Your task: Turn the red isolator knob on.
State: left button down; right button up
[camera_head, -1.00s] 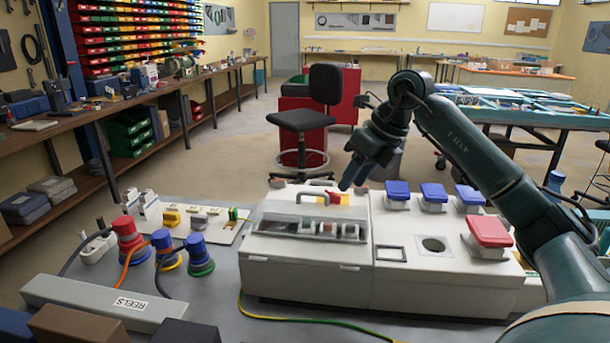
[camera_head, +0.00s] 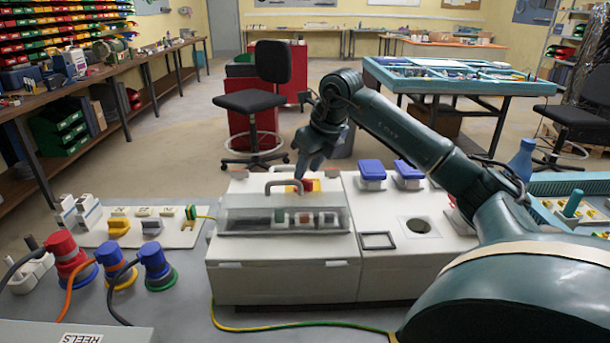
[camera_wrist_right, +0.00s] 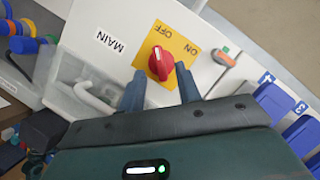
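The red isolator knob (camera_wrist_right: 160,62) sits on a yellow plate (camera_wrist_right: 178,48) marked OFF and ON, beside a MAIN label. Its white mark points toward OFF. In the head view the knob (camera_head: 299,185) is on top of the pale socket box (camera_head: 283,277), behind the clear cover. My right gripper (camera_wrist_right: 160,70) is open, with its two fingers apart on either side of the knob in the wrist view. I cannot tell whether they touch it. In the head view the right gripper (camera_head: 305,172) points down just above the knob. My left gripper is not in view.
A grey handle (camera_head: 284,183) stands close by the knob. A clear cover (camera_head: 283,218) lies in front. Blue socket lids (camera_head: 372,170) are to the right. Red and blue plugs (camera_head: 66,253) with cables stand at the left.

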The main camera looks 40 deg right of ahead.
jog(key=shift+x, duration=1.45)
jog(key=shift+c, duration=0.2)
grip_shut()
